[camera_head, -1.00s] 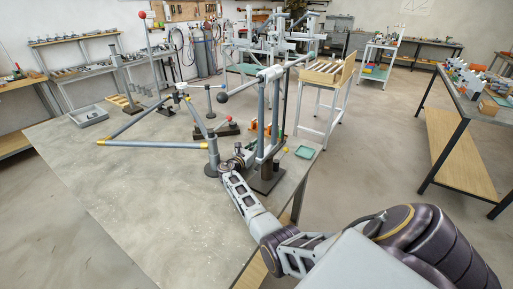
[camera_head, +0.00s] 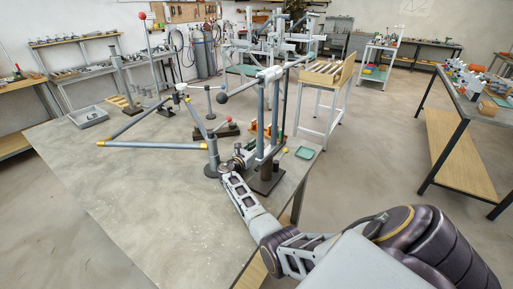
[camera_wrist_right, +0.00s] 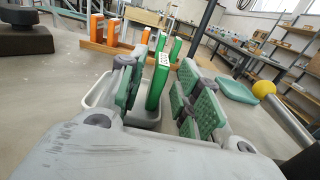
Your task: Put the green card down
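In the right wrist view a green card (camera_wrist_right: 157,82) with a pale dotted face stands upright, its lower end at a pale tray (camera_wrist_right: 146,116). My right gripper (camera_wrist_right: 160,98) is open, with green-padded fingers on either side of the card. Gaps show between the card and both fingers. In the head view my right gripper (camera_head: 250,152) is small and partly hidden by a grey post, and the card cannot be made out clearly there. My left gripper is not in view.
A wooden rack with orange cards (camera_wrist_right: 97,27) and more green pieces (camera_wrist_right: 175,49) stands just beyond. A teal dish (camera_head: 305,152) lies at the table's right edge. Grey posts and tubes (camera_head: 160,144) crowd the gripper. The front left of the table (camera_head: 130,200) is bare.

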